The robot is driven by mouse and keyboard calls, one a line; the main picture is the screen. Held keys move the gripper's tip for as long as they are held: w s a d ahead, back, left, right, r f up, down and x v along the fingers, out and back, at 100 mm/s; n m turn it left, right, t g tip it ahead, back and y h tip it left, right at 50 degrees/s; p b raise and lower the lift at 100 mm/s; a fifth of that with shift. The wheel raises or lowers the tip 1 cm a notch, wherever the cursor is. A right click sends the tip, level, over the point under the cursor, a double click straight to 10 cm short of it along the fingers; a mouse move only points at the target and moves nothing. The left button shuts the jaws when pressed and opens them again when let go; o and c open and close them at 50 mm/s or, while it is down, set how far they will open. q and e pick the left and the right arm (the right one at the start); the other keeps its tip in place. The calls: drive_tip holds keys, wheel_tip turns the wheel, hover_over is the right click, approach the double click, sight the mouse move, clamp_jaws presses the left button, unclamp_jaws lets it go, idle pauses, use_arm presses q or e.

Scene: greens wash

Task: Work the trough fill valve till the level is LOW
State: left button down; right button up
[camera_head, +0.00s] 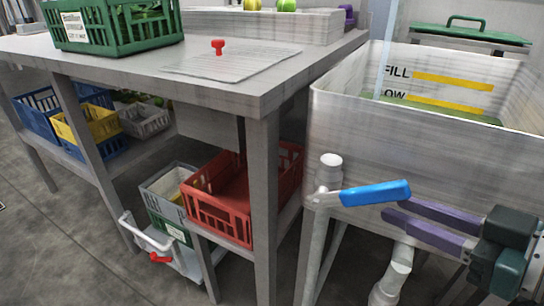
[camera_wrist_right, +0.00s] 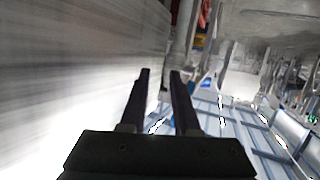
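The grey trough (camera_head: 345,130) stands at the right of the head view. Inside are FILL and LOW marks with yellow bars; the LOW bar (camera_head: 445,103) lies just above a green surface (camera_head: 430,110). A pale blue vertical streak (camera_head: 384,62), perhaps running water, enters the trough. The valve's blue handle (camera_head: 375,193) sticks out rightward, roughly crosswise to its upright grey pipe (camera_head: 320,235). My right gripper (camera_head: 391,209) is open just below and right of the handle tip, apart from it. In the right wrist view its fingers (camera_wrist_right: 159,75) are apart, with nothing held. My left gripper is not seen.
A metal table (camera_head: 130,65) at left carries a green crate (camera_head: 110,35), a sheet (camera_head: 235,63) and a red knob-like piece (camera_head: 218,47). A red crate (camera_head: 225,215) and other crates sit on the shelf below. A white elbow pipe (camera_head: 395,270) is under the trough.

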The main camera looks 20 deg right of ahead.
sight(366, 187)
drive_tip(key=s+r+n+y, duration=0.1)
drive_tip(key=y, duration=0.1)
drive_tip(key=s+r+n+y+b, duration=0.1)
drive_tip(key=n+y, duration=0.1)
drive_tip(key=y, duration=0.1)
drive_tip(key=s+r+n+y, duration=0.1)
drive_tip(key=s+y, duration=0.1)
drive_tip(key=y, duration=0.1)
drive_tip(key=shift+d+r+g, duration=0.3)
drive_tip(key=shift+d+g, duration=0.1)
drive_tip(key=b+x, duration=0.2)
drive_tip(key=x, duration=0.9)
drive_tip(key=shift+w+a+r, duration=0.1)
drive_tip(key=shift+a, duration=0.25)
drive_tip(key=c, duration=0.4)
clamp_jaws()
